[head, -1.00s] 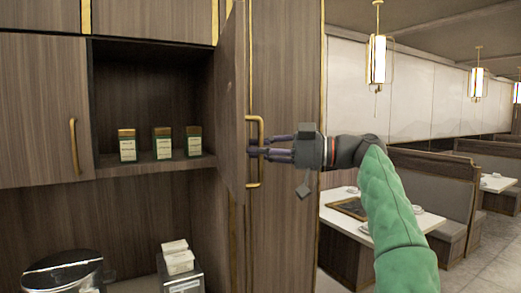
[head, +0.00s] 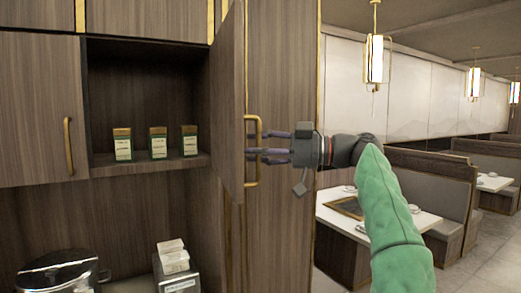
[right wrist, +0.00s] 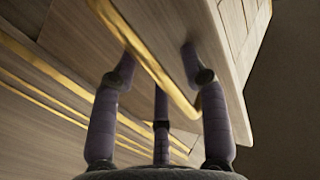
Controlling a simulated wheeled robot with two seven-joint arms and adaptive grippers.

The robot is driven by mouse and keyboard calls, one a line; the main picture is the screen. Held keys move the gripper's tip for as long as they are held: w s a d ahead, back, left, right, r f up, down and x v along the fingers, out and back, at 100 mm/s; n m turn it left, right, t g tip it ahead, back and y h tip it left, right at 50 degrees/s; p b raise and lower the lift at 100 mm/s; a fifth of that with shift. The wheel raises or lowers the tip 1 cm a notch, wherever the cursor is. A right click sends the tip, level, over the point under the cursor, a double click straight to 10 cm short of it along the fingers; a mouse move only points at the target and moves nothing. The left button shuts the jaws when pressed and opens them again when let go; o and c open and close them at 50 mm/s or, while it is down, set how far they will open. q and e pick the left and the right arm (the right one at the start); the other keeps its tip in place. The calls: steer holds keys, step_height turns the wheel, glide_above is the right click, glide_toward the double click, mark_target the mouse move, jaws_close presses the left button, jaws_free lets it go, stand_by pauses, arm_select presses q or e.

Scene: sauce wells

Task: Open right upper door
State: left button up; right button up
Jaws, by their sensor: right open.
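The right upper door (head: 228,110) is a wooden panel that stands swung outward, seen nearly edge-on, with the cabinet interior visible beside it. Its gold handle (head: 253,184) is a vertical bar on the door's outer face. My right gripper (head: 254,143) is at the handle, with its fingers spread apart. In the right wrist view the fingers (right wrist: 160,65) stand on both sides of the gold handle (right wrist: 172,90), close to the door face; contact is unclear. My left gripper is not in view.
The open shelf (head: 100,172) holds three small labelled jars (head: 157,143). A closed left door (head: 35,110) has its own gold handle. Below stand a metal pot (head: 60,275) and a box (head: 178,280). A dining table (head: 390,222) and booths are at the right.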

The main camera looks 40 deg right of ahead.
steer(key=shift+s+d, duration=0.1)
steer(key=v, duration=1.1)
steer(key=shift+s+d, duration=0.25)
steer(key=shift+s, duration=0.05)
